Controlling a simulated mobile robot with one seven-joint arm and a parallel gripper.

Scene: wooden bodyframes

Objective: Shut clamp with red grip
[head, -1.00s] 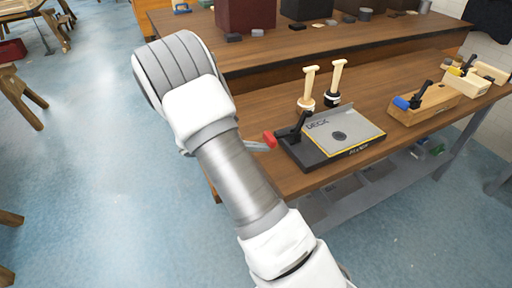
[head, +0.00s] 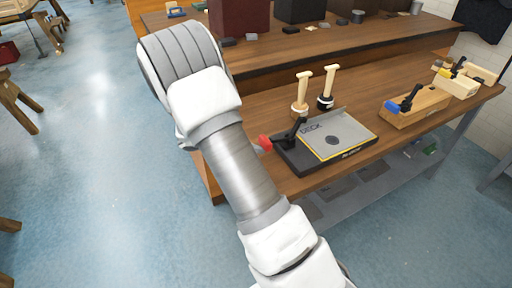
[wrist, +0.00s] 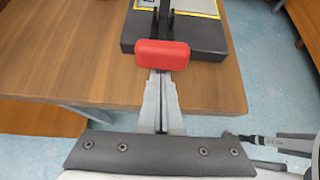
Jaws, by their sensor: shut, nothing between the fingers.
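The clamp's red grip (head: 265,142) shows just right of my arm in the head view. Its black lever (head: 292,132) sits at the left edge of a black base with a grey plate (head: 337,136), and the grip points outward from the plate. My arm hides the gripper in the head view.
The wooden bench (head: 255,107) carries two wood-handled tools (head: 300,95) behind the plate. A higher bench (head: 290,52) runs behind.

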